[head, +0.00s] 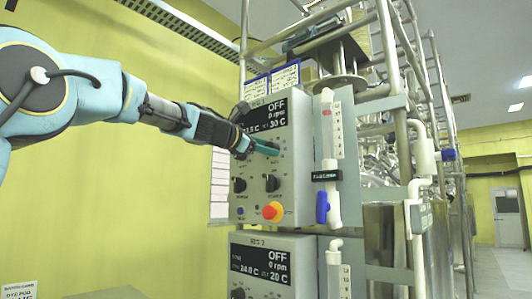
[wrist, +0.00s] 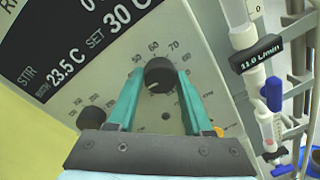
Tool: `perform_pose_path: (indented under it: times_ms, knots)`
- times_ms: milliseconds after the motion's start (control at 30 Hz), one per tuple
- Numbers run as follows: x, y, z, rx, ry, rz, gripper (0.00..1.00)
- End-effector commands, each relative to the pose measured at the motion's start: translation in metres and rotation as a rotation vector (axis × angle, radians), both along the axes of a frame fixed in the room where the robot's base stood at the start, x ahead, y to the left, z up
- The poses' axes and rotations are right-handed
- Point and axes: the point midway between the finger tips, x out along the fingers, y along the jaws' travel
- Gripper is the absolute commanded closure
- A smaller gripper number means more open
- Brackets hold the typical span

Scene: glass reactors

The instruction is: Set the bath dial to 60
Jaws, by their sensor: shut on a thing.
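The bath dial (wrist: 159,74) is a round black knob on a grey panel in the wrist view. Numbers including 50, 60, 70 and 80 run around its top. A pale mark on the knob points to the lower left. My gripper (wrist: 160,84) has its green fingers shut on the dial, one on each side. The head view shows my gripper (head: 267,147) at the upper reactor's panel, hiding the dial. The black display (wrist: 75,32) reads bath 23.5 C and set 30 C; in the head view it also reads OFF and 0 rpm.
Another black knob (wrist: 92,118) sits to the left of the dial. Below my gripper are more knobs (head: 272,183), a red button (head: 273,212) and a blue button. A flow tube with a blue valve (head: 322,207) stands right of the panel. A second panel (head: 272,262) is below.

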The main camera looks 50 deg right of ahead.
Motion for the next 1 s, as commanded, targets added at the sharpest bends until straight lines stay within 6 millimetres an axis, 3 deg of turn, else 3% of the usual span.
perform_pose_path:
  times_ms: [1000]
  knots:
    - [-0.0028,-0.0002,-0.0021,0.004,-0.965,0.000,1.00]
